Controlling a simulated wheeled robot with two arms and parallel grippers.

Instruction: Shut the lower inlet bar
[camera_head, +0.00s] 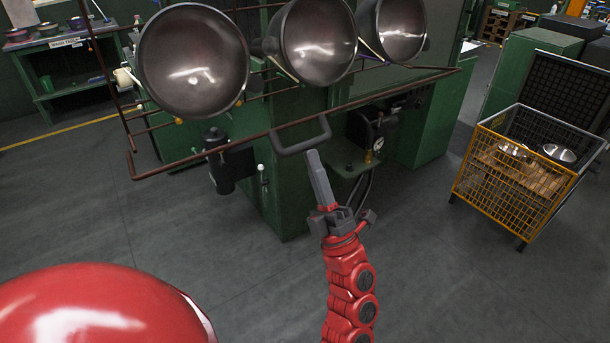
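The lower inlet bar (220,149) is a thin rusty-brown bar running in front of and below the hanging pots, rising from left to right. A grey loop handle (288,151) sits near its middle.
Dark round pots (193,60) hang in a row above the bar on a green machine (285,190). A dark cylinder (222,165) and a gauge (379,143) sit below it. A yellow wire cart (500,185) stands at right. The grey floor between is clear.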

